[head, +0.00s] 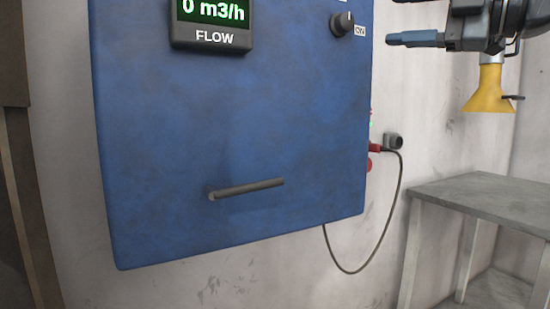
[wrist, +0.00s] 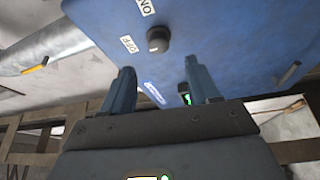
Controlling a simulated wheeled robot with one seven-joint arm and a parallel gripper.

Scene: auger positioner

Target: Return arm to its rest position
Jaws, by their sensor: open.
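My gripper (head: 400,39) is at the upper right of the head view, to the right of the blue control cabinet (head: 230,120). One blue-grey finger points left there. In the wrist view both fingers of my gripper (wrist: 160,76) stand apart with nothing between them. The cabinet's black knob (head: 342,23) is near its top right corner, beside an ON label. The knob also shows beyond the fingers in the wrist view (wrist: 158,40), between ON and OFF labels; the fingers look clear of it.
A flow display (head: 212,22) reads 0 m3/h, and a grey bar handle (head: 246,188) sits low on the cabinet. A yellow funnel-shaped outlet (head: 488,90) hangs above a grey table (head: 490,200), whose visible top is bare.

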